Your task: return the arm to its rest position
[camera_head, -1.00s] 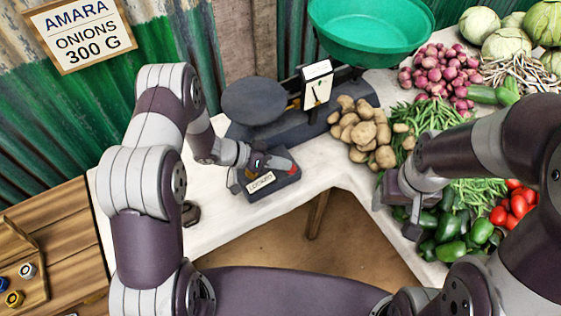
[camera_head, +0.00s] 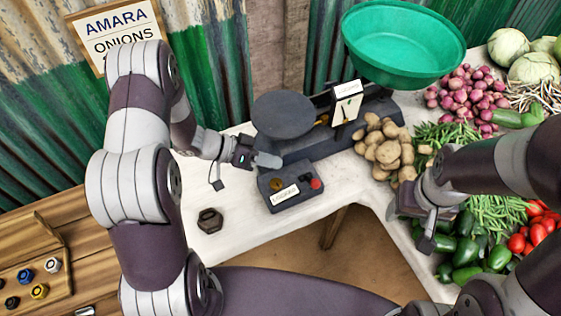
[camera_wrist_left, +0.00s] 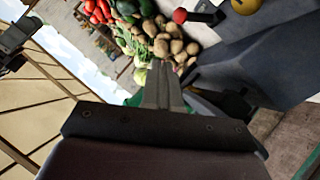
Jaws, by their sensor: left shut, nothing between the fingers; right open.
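My left arm comes in from the left in the head view. Its gripper (camera_head: 268,160) is shut and empty, just off the upper left of a dark labelled box (camera_head: 284,197) with a red knob (camera_head: 316,184). In the left wrist view the closed fingers (camera_wrist_left: 162,90) hold nothing, and the red knob (camera_wrist_left: 180,15) shows beyond them. My right gripper (camera_head: 418,226) is open and empty over the dark green peppers (camera_head: 464,251) at the right.
A scale with a dark pan (camera_head: 283,113) and a green pan (camera_head: 403,40) stands behind the box. Potatoes (camera_head: 388,150) and onions (camera_head: 468,95) lie to the right. A dark weight (camera_head: 209,222) sits at the table's left. A wooden tray (camera_head: 40,255) holds small weights.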

